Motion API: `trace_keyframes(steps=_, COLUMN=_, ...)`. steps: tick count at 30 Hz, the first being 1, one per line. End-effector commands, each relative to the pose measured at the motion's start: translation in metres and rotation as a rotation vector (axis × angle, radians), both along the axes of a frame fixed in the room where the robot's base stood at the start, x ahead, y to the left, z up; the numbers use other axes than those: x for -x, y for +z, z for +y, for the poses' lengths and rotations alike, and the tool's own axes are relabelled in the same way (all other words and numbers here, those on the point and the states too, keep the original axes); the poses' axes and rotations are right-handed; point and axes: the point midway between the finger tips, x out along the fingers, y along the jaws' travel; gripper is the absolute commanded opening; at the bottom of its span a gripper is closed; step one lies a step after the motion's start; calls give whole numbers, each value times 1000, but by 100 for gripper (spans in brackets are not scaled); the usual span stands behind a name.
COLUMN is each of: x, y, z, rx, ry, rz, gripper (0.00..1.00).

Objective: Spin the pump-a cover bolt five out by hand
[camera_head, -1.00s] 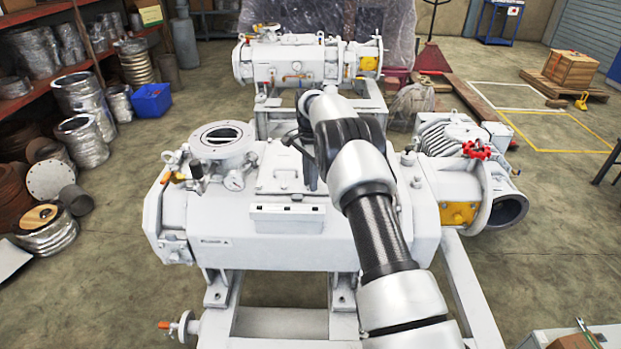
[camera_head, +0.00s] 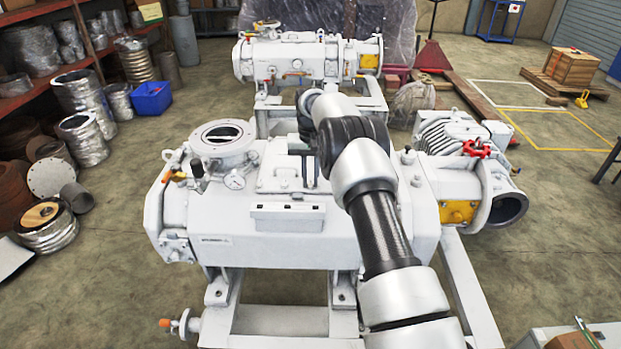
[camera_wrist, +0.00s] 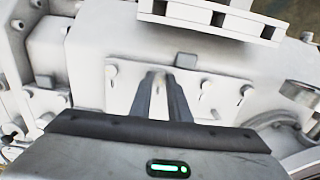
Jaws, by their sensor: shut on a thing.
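Pump-a (camera_head: 270,228) is the large white pump in front of me in the head view. Its cover plate (camera_head: 275,180) lies on top, beside a round flanged port. My gripper (camera_head: 312,172) reaches down to the right part of this cover. In the wrist view, my gripper (camera_wrist: 160,80) has its two dark fingers close together on a bolt at the cover plate (camera_wrist: 185,92). The fingers hide most of that bolt, and I cannot tell how far it stands out. Other bolts show along the plate, one left (camera_wrist: 112,71) and one right (camera_wrist: 207,84) of the fingers.
A slotted white box (camera_head: 287,217) sits on the pump's front edge. A gauge (camera_head: 234,180) and small valves stand left of the cover. A second pump (camera_head: 290,62) stands behind. A red handwheel (camera_head: 477,149) is at the right.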

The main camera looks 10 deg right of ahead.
Motion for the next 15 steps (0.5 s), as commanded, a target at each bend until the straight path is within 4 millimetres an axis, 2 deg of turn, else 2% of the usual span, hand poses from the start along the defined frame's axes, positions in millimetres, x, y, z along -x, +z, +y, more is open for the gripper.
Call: trace_keyframes(steps=15, x=2, y=-4, z=1, rx=-2, ry=491, rz=7, gripper=0)
